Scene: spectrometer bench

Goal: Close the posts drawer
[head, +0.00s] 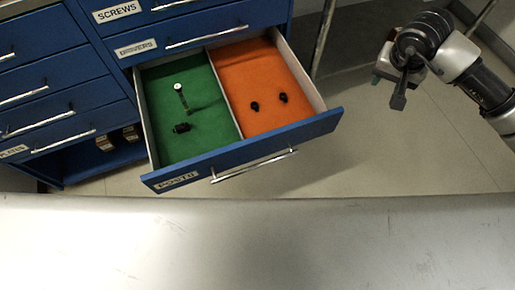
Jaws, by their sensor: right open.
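The posts drawer (244,157) is pulled well out of the blue cabinet. Its blue front carries a "POSTS" label and a silver bar handle (254,166). Inside, a green-lined left compartment holds a post with a pale round top (182,97) and a small black piece (181,128). The orange-lined right compartment holds two small black pieces (255,106). My right gripper (398,93) is open and empty in the upper right, to the right of the drawer and apart from it. My left gripper is not in view.
The blue cabinet has the screws drawer (118,11) and drivers drawer (136,47) above, both shut, and more drawers at left. An open shelf (112,160) sits lower left. A grey surface (250,240) crosses the bottom. Floor right of the drawer is clear.

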